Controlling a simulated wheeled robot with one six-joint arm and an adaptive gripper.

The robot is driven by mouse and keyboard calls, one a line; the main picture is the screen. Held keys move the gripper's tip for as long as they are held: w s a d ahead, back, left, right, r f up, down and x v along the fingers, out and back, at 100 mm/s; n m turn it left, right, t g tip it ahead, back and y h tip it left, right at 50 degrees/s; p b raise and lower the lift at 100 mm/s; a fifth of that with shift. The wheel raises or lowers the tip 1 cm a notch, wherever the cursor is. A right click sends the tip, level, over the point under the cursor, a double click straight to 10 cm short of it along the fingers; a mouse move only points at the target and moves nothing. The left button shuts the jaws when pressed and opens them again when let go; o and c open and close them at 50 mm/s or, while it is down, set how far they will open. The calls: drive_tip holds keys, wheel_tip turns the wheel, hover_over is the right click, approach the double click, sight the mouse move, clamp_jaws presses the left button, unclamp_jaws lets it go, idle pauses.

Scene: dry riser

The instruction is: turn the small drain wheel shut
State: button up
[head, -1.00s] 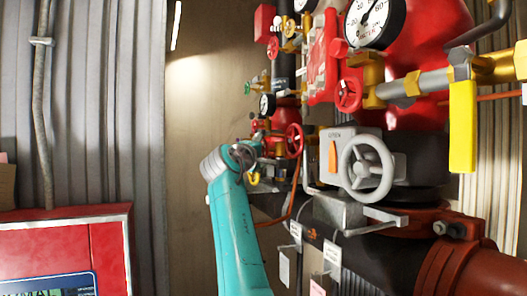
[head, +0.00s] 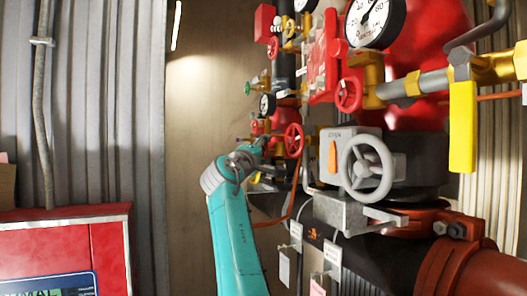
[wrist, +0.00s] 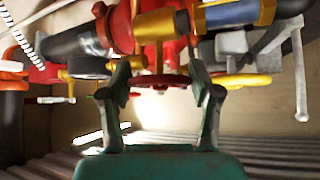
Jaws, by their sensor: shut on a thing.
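A small red wheel (wrist: 160,81) on a brass valve stem (wrist: 158,45) shows nearly edge-on in the wrist view. My gripper (wrist: 160,72) has one finger at each side of this wheel's rim and is shut on it. In the head view my gripper (head: 262,143) is small and partly hidden among the pipes, left of a red handwheel (head: 294,141). The head view does not show clearly which wheel it holds.
A large grey handwheel (head: 367,168) stands to the right of my arm, with a pressure gauge (head: 375,22) above. A yellow lever (head: 463,127) hangs at the right. Hanging tags (head: 332,254) are below. A red cabinet (head: 55,245) stands at left.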

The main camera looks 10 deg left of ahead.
drive_tip(key=shift+m+t+h, duration=0.3)
drive_tip(key=shift+m+t, duration=0.1)
drive_tip(key=shift+m, duration=0.1)
drive_tip(key=o, duration=1.1)
drive_tip(key=shift+o, duration=0.2)
drive_tip(key=v, duration=1.2)
